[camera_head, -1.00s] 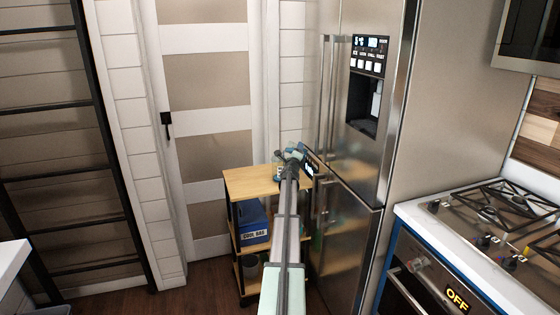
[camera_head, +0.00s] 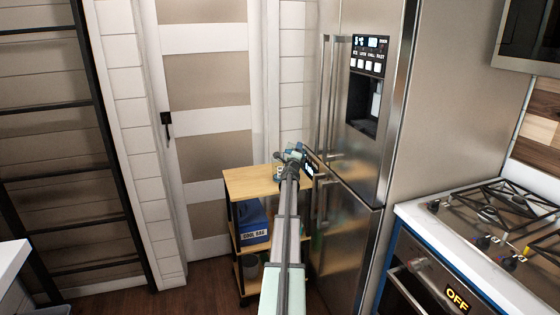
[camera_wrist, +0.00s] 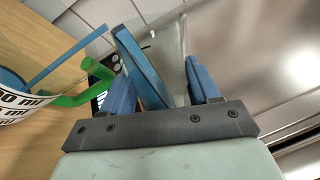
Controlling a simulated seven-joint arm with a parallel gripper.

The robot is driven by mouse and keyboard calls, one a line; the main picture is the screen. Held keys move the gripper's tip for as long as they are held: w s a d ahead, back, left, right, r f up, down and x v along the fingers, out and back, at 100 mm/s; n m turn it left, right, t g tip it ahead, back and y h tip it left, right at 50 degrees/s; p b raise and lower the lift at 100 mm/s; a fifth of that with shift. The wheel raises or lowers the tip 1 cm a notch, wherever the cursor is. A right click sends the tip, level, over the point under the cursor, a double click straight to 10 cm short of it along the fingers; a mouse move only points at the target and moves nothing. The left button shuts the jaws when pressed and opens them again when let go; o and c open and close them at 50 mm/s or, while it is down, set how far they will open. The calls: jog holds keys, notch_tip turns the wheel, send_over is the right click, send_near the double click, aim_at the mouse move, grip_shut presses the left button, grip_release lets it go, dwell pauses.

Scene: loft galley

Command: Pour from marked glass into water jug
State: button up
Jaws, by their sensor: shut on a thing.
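My gripper (camera_wrist: 165,90) is shut on a clear, see-through glass (camera_wrist: 172,45) with a blue strip along one side. The glass looks tilted in the wrist view. In the head view my gripper (camera_head: 292,154) is above the cart's back right corner, and the arm hides most of what is there. I cannot tell any liquid level.
The wooden cart (camera_head: 248,184) holds a blue cool bag (camera_head: 254,222) on a lower shelf. The steel fridge (camera_head: 345,225) stands close on the right of my gripper. A green bent piece (camera_wrist: 75,98) and a blue rod (camera_wrist: 68,56) show beside the marked container. The cart top's left part is clear.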

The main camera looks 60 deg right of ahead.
aim_at(293, 145)
jog(key=shift+w+a+r+n, duration=0.1)
jog(key=shift+w+r+n, duration=0.2)
jog(key=shift+r+n, duration=0.25)
jog(key=shift+w+a+r+n, duration=0.1)
jog(key=shift+w+r+n, duration=0.25)
jog(key=shift+r, duration=0.3)
jog(key=shift+w+f+n+t, duration=0.1)
jog(key=shift+f+n+t, duration=0.25)
jog(key=shift+n, duration=0.55)
dwell(0.5)
jog(key=shift+w+r+n, duration=0.15)
jog(key=shift+r+n, duration=0.2)
jog(key=shift+n, duration=0.35)
